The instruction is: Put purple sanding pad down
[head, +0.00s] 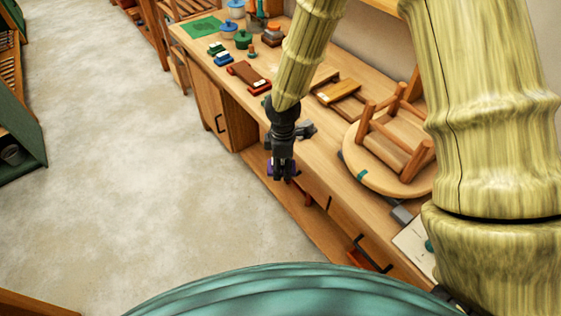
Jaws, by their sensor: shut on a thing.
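My gripper (283,174) points down near the front edge of the wooden workbench (312,160) in the head view. It is shut on the purple sanding pad (270,170), which shows as small purple patches around the dark fingers. The fingers cover most of the pad. I cannot tell whether the pad touches the bench or hangs just in front of its edge.
An upturned round stool (365,176) lies on the bench to the right. Wooden frames (340,92), a red-brown block tool (248,77) and several small pots (243,39) stand farther back. A green mat (201,27) lies at the far end. Open floor (120,170) is left.

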